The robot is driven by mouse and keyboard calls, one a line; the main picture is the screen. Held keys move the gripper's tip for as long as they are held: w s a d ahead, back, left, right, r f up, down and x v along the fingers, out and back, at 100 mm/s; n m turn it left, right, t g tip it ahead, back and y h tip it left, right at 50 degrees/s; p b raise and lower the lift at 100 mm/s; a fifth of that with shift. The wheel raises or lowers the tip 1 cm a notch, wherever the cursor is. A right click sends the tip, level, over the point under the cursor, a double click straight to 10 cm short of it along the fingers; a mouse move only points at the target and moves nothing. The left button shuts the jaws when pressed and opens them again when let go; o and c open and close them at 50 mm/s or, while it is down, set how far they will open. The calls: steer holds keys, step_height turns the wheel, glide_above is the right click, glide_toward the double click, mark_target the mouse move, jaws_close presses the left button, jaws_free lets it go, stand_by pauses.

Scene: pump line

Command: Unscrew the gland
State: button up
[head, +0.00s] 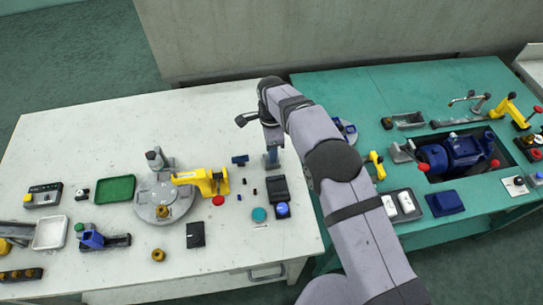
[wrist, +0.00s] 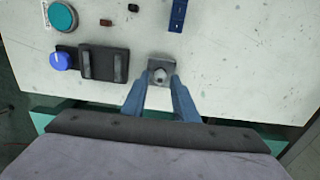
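In the wrist view, a small grey square block with a round grey knob (wrist: 160,75) on top lies on the white table. I cannot tell for sure whether this is the gland. My gripper (wrist: 160,84) has its two blue-grey fingers apart, one to each side of the knob, with a visible gap. I cannot tell their height over the block. In the head view, my gripper (head: 272,162) points down near the white table's right edge and hides the block. A brass round piece (head: 158,255) lies on the table at the left.
Left of my gripper in the wrist view are a black holder (wrist: 104,65), a blue knob (wrist: 60,61) and a teal disc (wrist: 62,17). A blue block (wrist: 178,15) lies beyond. A yellow clamp (head: 205,181) stands by a round grey plate. A blue pump (head: 460,152) sits on the green bench.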

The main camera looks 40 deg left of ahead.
steer(key=shift+r+p, duration=1.05)
steer(key=shift+r, duration=0.9)
